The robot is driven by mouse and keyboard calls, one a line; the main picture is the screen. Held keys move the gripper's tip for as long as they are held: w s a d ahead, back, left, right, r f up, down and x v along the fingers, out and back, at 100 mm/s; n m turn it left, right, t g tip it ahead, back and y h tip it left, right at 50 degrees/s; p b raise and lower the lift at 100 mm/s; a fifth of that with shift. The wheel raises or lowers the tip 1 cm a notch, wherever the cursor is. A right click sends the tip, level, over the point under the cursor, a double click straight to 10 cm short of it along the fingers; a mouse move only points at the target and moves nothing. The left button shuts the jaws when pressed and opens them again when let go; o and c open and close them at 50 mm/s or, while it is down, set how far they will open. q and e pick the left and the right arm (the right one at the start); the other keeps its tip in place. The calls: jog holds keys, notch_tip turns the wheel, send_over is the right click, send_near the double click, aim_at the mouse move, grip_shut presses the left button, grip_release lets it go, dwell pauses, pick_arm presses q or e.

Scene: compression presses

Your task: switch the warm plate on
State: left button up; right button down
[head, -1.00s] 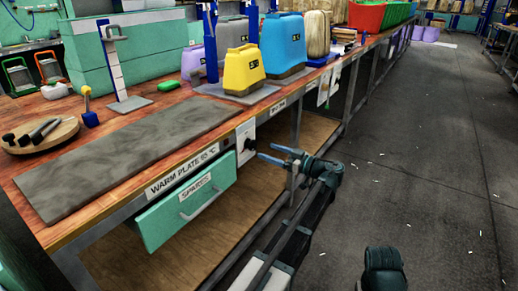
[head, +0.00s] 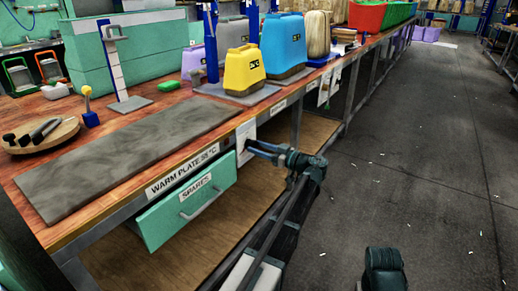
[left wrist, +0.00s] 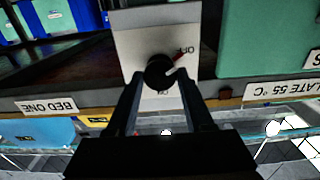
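The warm plate (head: 120,155) is a long grey slab on the wooden bench, above the label "WARM PLATE 55 °C" (head: 182,171). Its pale switch panel (head: 246,130) is on the bench front, right of the green drawer. In the left wrist view, which is upside down, the panel (left wrist: 140,45) bears a dark round knob (left wrist: 158,70) with a reddish mark at its right side. OFF and ON lettering is partly visible. My left gripper (head: 250,148) is at the panel, its fingers (left wrist: 159,78) apart on either side of the knob; contact is unclear.
The green "SPARES" drawer (head: 185,205) protrudes beside the panel. A yellow container (head: 244,72) and a blue one (head: 284,45) stand on the bench. Open floor (head: 430,170) lies to the right.

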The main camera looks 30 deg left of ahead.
pick_arm(q)
grip_shut()
jog(key=shift+m, duration=0.4)
jog(key=m, duration=1.6)
jog(key=shift+m, duration=0.4)
jog(key=m, duration=0.6)
jog(key=shift+m, duration=0.4)
